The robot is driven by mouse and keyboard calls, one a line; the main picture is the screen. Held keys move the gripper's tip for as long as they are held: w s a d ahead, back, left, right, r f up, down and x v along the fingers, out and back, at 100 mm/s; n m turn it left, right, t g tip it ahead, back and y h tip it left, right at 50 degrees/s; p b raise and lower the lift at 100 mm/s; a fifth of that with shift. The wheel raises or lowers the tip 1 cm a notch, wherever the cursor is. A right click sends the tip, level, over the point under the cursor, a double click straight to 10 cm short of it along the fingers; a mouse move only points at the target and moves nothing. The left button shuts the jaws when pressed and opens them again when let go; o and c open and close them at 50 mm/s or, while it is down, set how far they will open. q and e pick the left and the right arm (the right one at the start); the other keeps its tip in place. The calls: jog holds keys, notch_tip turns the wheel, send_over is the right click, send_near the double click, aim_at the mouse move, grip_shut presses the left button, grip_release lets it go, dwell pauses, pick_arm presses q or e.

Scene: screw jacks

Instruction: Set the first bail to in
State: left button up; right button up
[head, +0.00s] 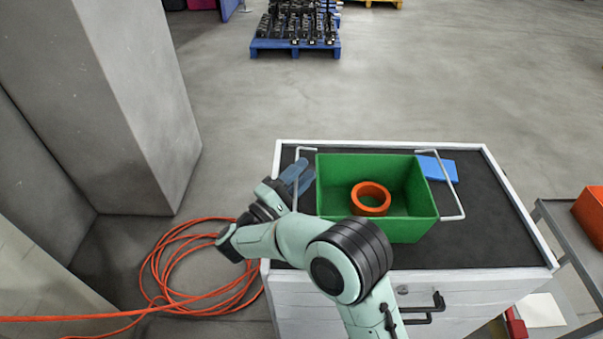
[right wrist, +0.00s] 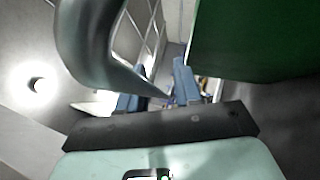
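A green bin (head: 335,195) stands on the dark top of a white cabinet, with an orange ring (head: 371,199) inside it. A grey wire bail (head: 298,152) sticks out from the bin's left side, partly hidden by my gripper. A second bail (head: 450,185) sticks out from its right side. Nothing marks which bail is first. My right gripper (head: 297,176) is at the left bail, its blue fingers apart. In the right wrist view the gripper (right wrist: 158,95) shows a gap between its fingers; whether the bail lies between them is unclear. My left gripper is out of view.
A blue flat object (head: 437,168) lies on the cabinet top (head: 490,225) beneath the right bail. An orange hose (head: 170,270) is coiled on the floor at left, near a concrete pillar (head: 135,100). A cart with an orange bin (head: 592,212) stands at right.

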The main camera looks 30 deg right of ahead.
jog(key=shift+d, duration=0.1)
grip_shut()
